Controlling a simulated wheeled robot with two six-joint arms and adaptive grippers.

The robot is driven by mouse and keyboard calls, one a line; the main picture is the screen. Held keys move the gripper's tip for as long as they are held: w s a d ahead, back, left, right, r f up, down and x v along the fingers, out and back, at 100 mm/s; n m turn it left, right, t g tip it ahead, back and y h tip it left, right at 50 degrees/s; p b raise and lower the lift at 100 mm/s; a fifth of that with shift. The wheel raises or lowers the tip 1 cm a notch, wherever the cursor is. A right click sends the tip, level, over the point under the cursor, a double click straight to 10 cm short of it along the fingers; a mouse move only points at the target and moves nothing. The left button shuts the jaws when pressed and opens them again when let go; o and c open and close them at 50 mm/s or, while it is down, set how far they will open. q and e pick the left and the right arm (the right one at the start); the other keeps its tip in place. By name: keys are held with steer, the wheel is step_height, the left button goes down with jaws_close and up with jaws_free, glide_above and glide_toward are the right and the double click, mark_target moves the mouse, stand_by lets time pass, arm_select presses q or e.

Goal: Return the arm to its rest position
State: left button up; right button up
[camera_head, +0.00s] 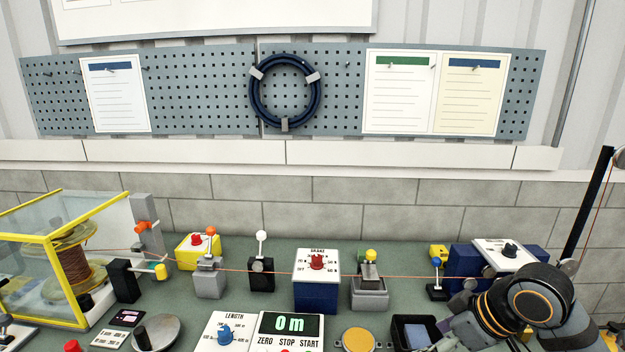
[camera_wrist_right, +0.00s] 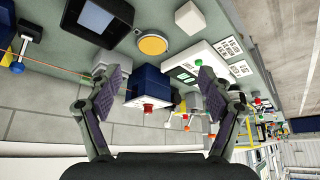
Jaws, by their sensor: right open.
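My right arm (camera_head: 535,305) comes in at the lower right in the head view, bent over the right end of the bench, and partly covers the things there. In the right wrist view my right gripper (camera_wrist_right: 160,75) is open, its two fingers wide apart with nothing held between them. The blue brake box (camera_wrist_right: 152,85) with its red knob shows beyond and between the fingers, apart from them. My left gripper and left arm are not in view.
An orange line runs across the bench past the brake box (camera_head: 317,285), a grey stand (camera_head: 369,292) and a yellow-framed spool case (camera_head: 48,240). The length panel (camera_head: 228,332), a 0 m display (camera_head: 290,325) and a black tray (camera_head: 398,343) lie in front. A black post (camera_head: 588,205) stands right.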

step_height(320, 180, down, 9)
steer(key=m, duration=0.2)
steer(key=s+d+f+m+g+h, duration=0.15)
steer(key=s+f+m+h, duration=0.35)
steer(key=s+f, duration=0.9)
steer(key=s+d+f, duration=0.2)
steer(key=f, duration=1.2)
steer(key=s+d+f, duration=0.1)
steer(key=s+f, duration=0.1)
steer(key=f, duration=1.1)
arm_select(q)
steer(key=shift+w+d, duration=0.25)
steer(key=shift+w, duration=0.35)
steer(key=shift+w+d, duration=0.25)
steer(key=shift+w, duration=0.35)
arm_select(e)
steer(key=s+d+f+g, duration=0.1)
steer(key=s+f+g, duration=0.1)
steer(key=s+f, duration=1.2)
steer(key=s, duration=0.2)
steer(key=shift+s+m, duration=0.3)
steer(key=shift+s, duration=0.05)
